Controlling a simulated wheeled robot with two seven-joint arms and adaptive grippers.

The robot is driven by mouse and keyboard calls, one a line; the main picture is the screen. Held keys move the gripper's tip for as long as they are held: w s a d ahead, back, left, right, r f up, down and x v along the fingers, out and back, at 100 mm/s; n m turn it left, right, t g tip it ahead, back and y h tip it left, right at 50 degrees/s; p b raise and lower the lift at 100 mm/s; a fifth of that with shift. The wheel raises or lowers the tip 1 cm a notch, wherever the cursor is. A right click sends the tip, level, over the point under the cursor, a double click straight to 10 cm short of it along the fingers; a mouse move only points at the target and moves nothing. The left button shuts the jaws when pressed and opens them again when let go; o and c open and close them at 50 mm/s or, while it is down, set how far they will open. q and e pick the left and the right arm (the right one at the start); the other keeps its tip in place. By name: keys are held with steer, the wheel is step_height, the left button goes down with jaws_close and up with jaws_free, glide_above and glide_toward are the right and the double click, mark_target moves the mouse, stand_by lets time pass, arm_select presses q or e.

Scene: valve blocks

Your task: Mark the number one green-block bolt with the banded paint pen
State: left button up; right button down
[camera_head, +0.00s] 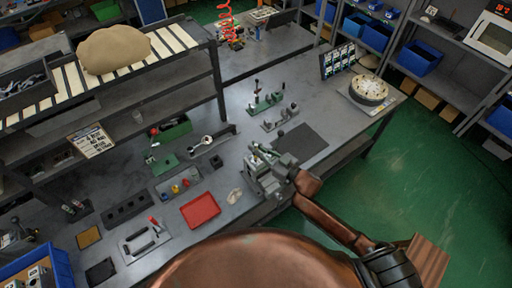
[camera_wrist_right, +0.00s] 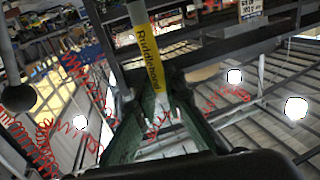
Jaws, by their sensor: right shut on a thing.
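The banded paint pen (camera_wrist_right: 148,62) is grey with a yellow band lettered "Ruddlehood". It stands between the fingers of my right gripper (camera_wrist_right: 150,112), which is shut on it. In the head view my right gripper (camera_head: 262,163) is over the front middle of the bench, and the pen cannot be made out there. A green block (camera_head: 264,103) with dark upright levers stands farther back, apart from the gripper. Its bolts and any numbers are too small to read. My left gripper is not in view.
A grey block (camera_head: 279,122) with levers stands in front of the green one. A dark mat (camera_head: 301,144) lies right of the gripper, and a red tray (camera_head: 200,210) lies to its left. A round dish (camera_head: 368,90) stands at the back right.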

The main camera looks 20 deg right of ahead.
steer(key=shift+f, duration=0.2)
stand_by(0.6)
step_height(320, 180, up, 5)
steer(key=p, duration=0.4)
steer(key=shift+r+p, duration=0.1)
steer(key=shift+p, duration=0.3)
